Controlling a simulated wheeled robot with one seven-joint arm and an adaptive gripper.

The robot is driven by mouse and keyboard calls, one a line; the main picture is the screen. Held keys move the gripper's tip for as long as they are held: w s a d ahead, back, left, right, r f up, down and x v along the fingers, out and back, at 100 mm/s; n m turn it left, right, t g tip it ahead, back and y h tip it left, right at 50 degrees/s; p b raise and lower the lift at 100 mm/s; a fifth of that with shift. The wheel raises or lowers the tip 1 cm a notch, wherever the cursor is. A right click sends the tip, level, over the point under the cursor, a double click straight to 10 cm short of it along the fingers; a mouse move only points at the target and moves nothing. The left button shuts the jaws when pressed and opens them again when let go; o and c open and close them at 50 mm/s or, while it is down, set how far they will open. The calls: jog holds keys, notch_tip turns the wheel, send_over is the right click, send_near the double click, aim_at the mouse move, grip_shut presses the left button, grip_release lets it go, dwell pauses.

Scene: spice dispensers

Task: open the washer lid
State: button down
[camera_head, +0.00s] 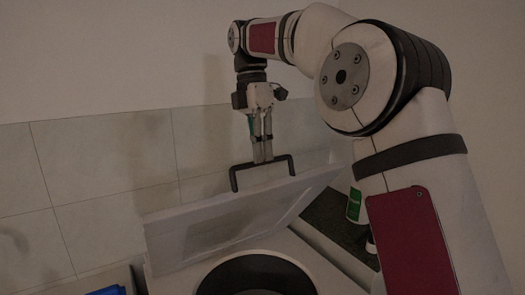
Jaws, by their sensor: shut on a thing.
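The washer lid (190,235) is a pale flat panel, tilted up over the washer. A dark bar handle (240,168) stands up from its raised edge. My gripper (263,160) points down with its fingers shut on the middle of the handle. The washer body (315,262) is below, with the dark round opening (215,278) showing in front of the raised lid. My fingertips partly cover the handle, and my arm hides part of the area to the right.
A bottle with a green label (354,205) stands on a dark surface (330,217) right of the washer. A blue object (108,291) is at the bottom left. A tiled wall (100,160) is behind. The space left of my arm above the lid is clear.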

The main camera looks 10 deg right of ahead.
jog(key=shift+w+a+f, duration=0.2)
jog(key=shift+w+f, duration=0.1)
jog(key=shift+f, duration=0.25)
jog(key=shift+w+a+f, duration=0.2)
jog(key=shift+w+f, duration=0.1)
jog(key=shift+f, duration=0.2)
jog(key=c, duration=2.1)
grip_release()
jog(key=o, duration=0.7)
jog(key=shift+w+a+f, duration=0.1)
jog(key=shift+w+f, duration=0.1)
jog(key=shift+w, duration=0.1)
jog(key=shift+r, duration=0.1)
jog(key=shift+c, duration=0.2)
jog(key=shift+s, duration=0.1)
jog(key=shift+c, duration=0.6)
